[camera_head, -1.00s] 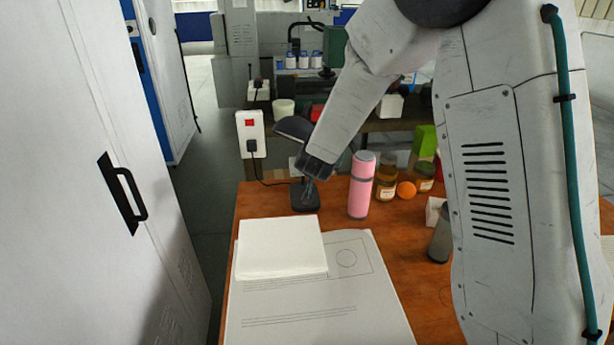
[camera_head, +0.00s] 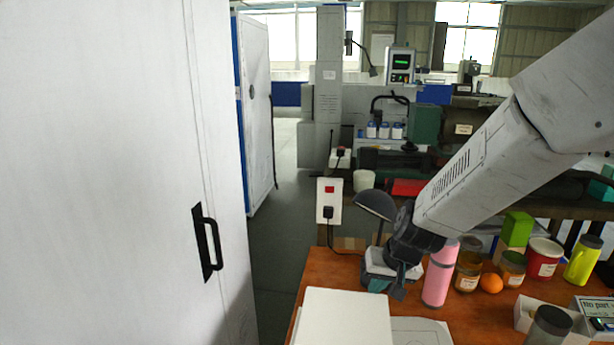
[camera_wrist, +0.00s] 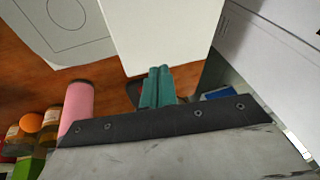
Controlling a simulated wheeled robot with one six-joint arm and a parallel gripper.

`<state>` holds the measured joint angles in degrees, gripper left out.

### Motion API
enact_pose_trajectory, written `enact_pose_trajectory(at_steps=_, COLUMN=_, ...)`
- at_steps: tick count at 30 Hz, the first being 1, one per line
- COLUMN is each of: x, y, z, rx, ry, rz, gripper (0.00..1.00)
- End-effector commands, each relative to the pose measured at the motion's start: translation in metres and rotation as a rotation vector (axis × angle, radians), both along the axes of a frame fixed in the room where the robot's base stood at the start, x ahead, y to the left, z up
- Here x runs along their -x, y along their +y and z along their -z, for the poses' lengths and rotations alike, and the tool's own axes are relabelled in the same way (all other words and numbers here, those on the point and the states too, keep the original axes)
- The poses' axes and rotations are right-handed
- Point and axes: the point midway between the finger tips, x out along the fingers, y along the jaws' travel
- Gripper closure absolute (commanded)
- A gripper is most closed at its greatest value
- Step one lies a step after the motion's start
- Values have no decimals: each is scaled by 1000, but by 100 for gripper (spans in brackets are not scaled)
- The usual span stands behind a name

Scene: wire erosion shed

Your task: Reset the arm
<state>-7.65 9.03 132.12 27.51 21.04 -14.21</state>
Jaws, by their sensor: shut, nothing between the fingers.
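My gripper (camera_head: 376,285) hangs low over the back of the wooden table in the head view, at the end of my arm reaching in from the right. In the wrist view its teal fingers (camera_wrist: 158,88) are pressed together with nothing between them. They point toward a white block, perhaps a stack of paper (camera_wrist: 160,30), which also shows in the head view (camera_head: 342,322). Whether they touch it I cannot tell. A pink bottle (camera_head: 438,275) stands close to the right of my gripper in the head view.
A dark desk lamp (camera_head: 375,205) stands close behind my gripper. Jars, an orange (camera_head: 490,283), a red tin (camera_head: 542,260) and a yellow-green bottle (camera_head: 582,260) crowd the table's right side. A white cabinet (camera_head: 100,170) fills the left. The floor aisle (camera_head: 275,240) between is clear.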

Motion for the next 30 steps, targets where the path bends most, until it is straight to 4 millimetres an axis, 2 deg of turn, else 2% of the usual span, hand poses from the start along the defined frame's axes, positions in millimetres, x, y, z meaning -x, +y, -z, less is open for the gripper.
enact_pose_trajectory(at_steps=1, x=23, y=-3, z=-16, rx=-6, ry=44, rz=-23, gripper=100)
enact_pose_trajectory(at_steps=3, x=56, y=-8, z=-34, rx=-2, ry=113, rz=-51, gripper=100)
enact_pose_trajectory(at_steps=9, x=146, y=-35, z=-80, rx=55, ry=268, rz=-94, gripper=100)
enact_pose_trajectory(at_steps=15, x=223, y=-68, z=-116, rx=147, ry=347, rz=-87, gripper=100)
enact_pose_trajectory(at_steps=18, x=254, y=-82, z=-130, rx=189, ry=349, rz=-75, gripper=100)
enact_pose_trajectory(at_steps=22, x=277, y=-94, z=-144, rx=225, ry=301, rz=-57, gripper=100)
enact_pose_trajectory(at_steps=30, x=286, y=-98, z=-160, rx=227, ry=203, rz=-28, gripper=100)
